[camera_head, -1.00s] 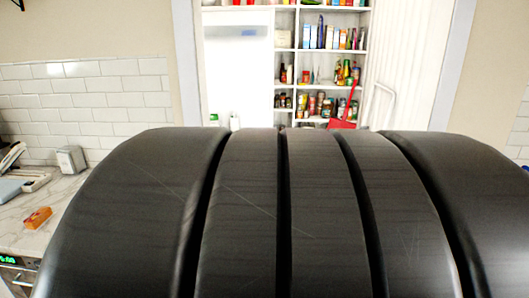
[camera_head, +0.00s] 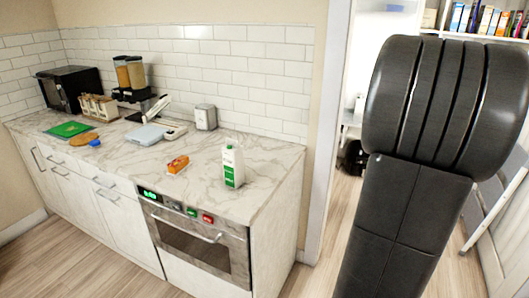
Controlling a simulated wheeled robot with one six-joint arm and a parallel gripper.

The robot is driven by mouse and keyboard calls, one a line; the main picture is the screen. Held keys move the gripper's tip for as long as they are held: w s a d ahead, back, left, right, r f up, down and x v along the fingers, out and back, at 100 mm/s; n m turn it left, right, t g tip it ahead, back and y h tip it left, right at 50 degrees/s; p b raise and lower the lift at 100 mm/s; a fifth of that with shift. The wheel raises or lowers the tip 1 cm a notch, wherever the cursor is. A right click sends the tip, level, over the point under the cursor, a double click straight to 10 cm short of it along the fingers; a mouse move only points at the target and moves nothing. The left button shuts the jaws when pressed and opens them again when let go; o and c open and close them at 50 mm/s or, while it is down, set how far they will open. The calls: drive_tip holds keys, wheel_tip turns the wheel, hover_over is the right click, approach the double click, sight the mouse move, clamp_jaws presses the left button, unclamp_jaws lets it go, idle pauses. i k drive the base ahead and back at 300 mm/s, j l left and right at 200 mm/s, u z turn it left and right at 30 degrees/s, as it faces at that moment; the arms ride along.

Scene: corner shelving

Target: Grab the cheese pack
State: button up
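An orange pack (camera_head: 178,164), which looks like the cheese pack, lies on the marble counter above the oven. It is small in the picture and its label cannot be read. It lies to the left of a white and green carton, apart from it. My gripper is not in view. Only a dark, thick part of my arm shows at the right, well apart from the orange pack.
The white and green carton (camera_head: 233,166) stands upright near the right end of the counter (camera_head: 262,150). A scale (camera_head: 147,134), a toaster-like box (camera_head: 205,117), a green board (camera_head: 69,129) and a microwave (camera_head: 70,88) stand farther left and back. The floor before the cabinets is clear.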

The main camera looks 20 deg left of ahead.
sight(176, 166)
drive_tip(key=j+u, duration=0.15)
drive_tip(key=j, duration=0.35)
drive_tip(key=i+j+u, duration=0.1)
drive_tip(key=j, duration=0.35)
drive_tip(key=j+u, duration=0.15)
drive_tip(key=j, duration=0.3)
drive_tip(key=i+j+u, duration=0.15)
drive_tip(key=j, duration=0.3)
drive_tip(key=i+j+u, duration=0.1)
drive_tip(key=j, duration=0.35)
drive_tip(key=i+j+u, duration=0.2)
drive_tip(key=i, duration=0.25)
drive_tip(key=i+j+u, duration=0.2)
drive_tip(key=i, duration=0.3)
